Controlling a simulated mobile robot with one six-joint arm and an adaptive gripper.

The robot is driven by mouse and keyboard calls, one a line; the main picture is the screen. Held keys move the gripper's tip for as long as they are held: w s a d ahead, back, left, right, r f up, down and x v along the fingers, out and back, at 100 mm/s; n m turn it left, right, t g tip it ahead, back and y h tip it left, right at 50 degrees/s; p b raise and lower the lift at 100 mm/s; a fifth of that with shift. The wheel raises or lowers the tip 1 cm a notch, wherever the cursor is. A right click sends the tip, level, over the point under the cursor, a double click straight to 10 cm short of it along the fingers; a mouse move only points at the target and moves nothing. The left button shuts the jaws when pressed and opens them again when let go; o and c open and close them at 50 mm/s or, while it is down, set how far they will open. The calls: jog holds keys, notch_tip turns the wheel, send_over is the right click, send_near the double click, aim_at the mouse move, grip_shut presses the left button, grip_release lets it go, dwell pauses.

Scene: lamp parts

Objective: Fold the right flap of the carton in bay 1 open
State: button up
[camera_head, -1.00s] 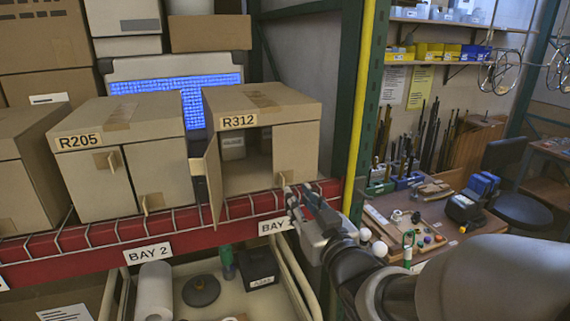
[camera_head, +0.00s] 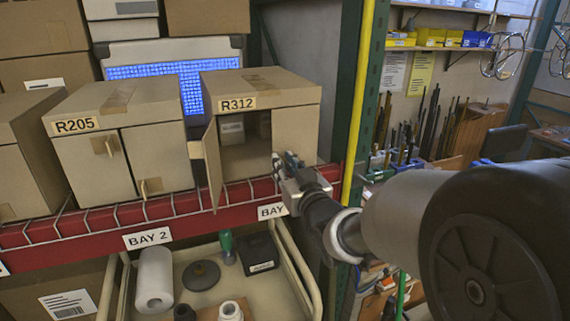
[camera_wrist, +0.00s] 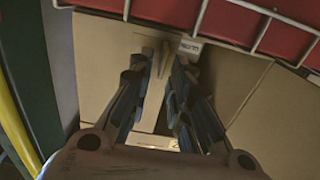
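The carton marked R312 (camera_head: 262,88) stands on the shelf above the right-hand bay sign. Its left flap (camera_head: 212,163) stands folded open toward me. Its right flap (camera_head: 297,137) is closed across the right half of the front; it also shows in the wrist view (camera_wrist: 102,65). My gripper (camera_head: 279,161) is in front of this flap's inner edge. In the wrist view my gripper (camera_wrist: 159,72) has its fingers apart, with a thin cardboard tab (camera_wrist: 163,58) showing between their tips. I cannot tell whether they touch it.
A pale box (camera_head: 231,131) sits inside the carton. Carton R205 (camera_head: 112,120) stands closed to the left. A wire lip and red beam (camera_head: 190,214) run below the cartons. A green and yellow post (camera_head: 362,110) rises close to the right of R312.

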grip_shut()
jog(key=shift+d, duration=0.1)
dwell(0.5)
